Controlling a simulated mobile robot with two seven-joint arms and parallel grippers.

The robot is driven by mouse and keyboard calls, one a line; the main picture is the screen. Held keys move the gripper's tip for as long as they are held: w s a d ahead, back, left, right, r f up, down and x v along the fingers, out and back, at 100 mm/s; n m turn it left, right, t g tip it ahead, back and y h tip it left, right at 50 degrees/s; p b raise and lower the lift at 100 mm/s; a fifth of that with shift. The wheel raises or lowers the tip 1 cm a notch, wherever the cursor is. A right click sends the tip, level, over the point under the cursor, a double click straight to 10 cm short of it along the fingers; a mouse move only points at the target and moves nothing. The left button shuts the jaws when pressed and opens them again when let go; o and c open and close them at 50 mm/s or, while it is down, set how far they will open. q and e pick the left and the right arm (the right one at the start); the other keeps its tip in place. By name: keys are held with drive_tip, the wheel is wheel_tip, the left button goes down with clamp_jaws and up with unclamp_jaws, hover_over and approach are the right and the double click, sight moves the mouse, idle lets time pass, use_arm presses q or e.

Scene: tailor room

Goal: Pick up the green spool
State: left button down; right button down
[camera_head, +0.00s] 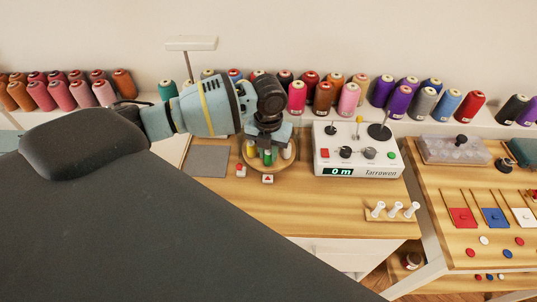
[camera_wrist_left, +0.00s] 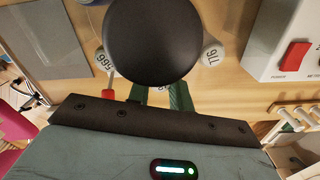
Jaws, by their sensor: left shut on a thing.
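A green spool (camera_head: 267,157) stands out just below my left gripper (camera_head: 267,145), over a round wooden tray (camera_head: 250,166) on the table. My left gripper points down and is shut on the green spool; its fingers cover the upper part of it. A yellow-green spool (camera_head: 251,152) is just left of it and a white spool (camera_head: 287,152) just right. In the left wrist view, my gripper's fingers (camera_wrist_left: 160,96) show only partly below a dark disc that hides the held spool. My right gripper is not in view.
A white machine (camera_head: 357,150) with knobs and a display stands right of the tray. A grey mat (camera_head: 208,161) lies left. Small red-marked blocks (camera_head: 267,179) sit in front of the tray. A rack of white pegs (camera_head: 390,212) stands near the front right edge. Thread cones line the back shelf.

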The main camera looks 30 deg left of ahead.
sight(269, 154)
use_arm(q)
drive_tip(key=shift+r, duration=0.55)
drive_tip(key=shift+s+d+r, duration=0.2)
drive_tip(key=shift+r, duration=0.45)
drive_tip(key=shift+s+d+r, duration=0.2)
drive_tip(key=shift+r, duration=0.4)
drive_tip(key=s+d+r, duration=0.1)
drive_tip(key=s+d, duration=0.9)
drive_tip(key=shift+s+d+r, duration=0.2)
drive_tip(key=shift+s+d, duration=0.05)
drive_tip(key=shift+s, duration=0.05)
